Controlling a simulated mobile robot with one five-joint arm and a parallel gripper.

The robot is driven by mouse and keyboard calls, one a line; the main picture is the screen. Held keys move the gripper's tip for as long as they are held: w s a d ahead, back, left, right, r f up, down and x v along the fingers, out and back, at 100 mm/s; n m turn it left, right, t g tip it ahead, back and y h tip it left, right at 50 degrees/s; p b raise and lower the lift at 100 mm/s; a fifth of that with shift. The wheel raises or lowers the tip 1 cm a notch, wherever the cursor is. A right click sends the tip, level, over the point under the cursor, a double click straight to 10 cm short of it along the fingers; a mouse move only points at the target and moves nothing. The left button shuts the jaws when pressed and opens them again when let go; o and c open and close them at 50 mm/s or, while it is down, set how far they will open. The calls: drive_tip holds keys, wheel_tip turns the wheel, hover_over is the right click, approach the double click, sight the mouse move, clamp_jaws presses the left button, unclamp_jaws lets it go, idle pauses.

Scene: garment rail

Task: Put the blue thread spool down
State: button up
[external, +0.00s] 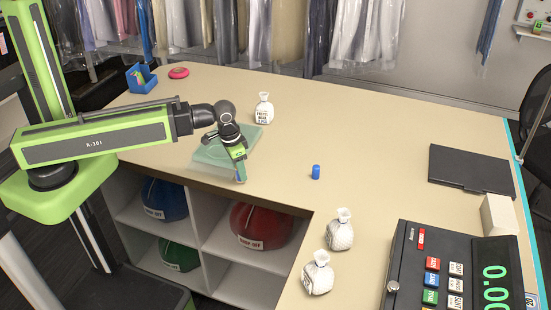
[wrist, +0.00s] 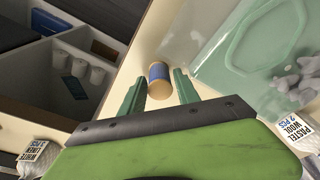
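The blue thread spool (wrist: 158,74), with tan ends, shows in the wrist view between and just beyond my gripper's two green fingers (wrist: 159,88). Narrow gaps show between it and the fingers, so my gripper looks open around it. In the external view my gripper (external: 240,172) points down by the counter's front edge, with a bit of blue at its tip. The spool is close to the beige counter (external: 400,130); I cannot tell whether it rests on it.
A translucent green plate (external: 212,155) lies beside my gripper. A small blue cylinder (external: 316,172) stands to the right. White bags (external: 264,109) stand on the counter, two near the register (external: 450,268). Open shelves with bundles (external: 258,225) are below the edge.

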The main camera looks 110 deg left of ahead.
wheel_tip(320, 180, up, 12)
drive_tip(key=s+d+p, duration=0.1)
drive_tip(key=p, duration=1)
drive_tip(key=shift+s+d+f, duration=0.15)
drive_tip(key=w+d+m, duration=0.2)
drive_tip(key=d+m, duration=0.1)
drive_tip(key=d, duration=0.8)
drive_tip(key=w+d+m, duration=0.3)
drive_tip(key=d, duration=0.9)
drive_tip(key=w+d+m+g+h, duration=0.1)
drive_tip(key=w+d+m, duration=0.1)
drive_tip(key=d, duration=0.9)
drive_tip(key=shift+w+d+f+m, duration=0.15)
drive_tip(key=shift+w+m, duration=0.05)
drive_tip(key=shift+m, duration=0.3)
wheel_tip(320, 180, down, 10)
drive_tip(key=b, duration=0.9)
drive_tip(key=shift+b, duration=0.4)
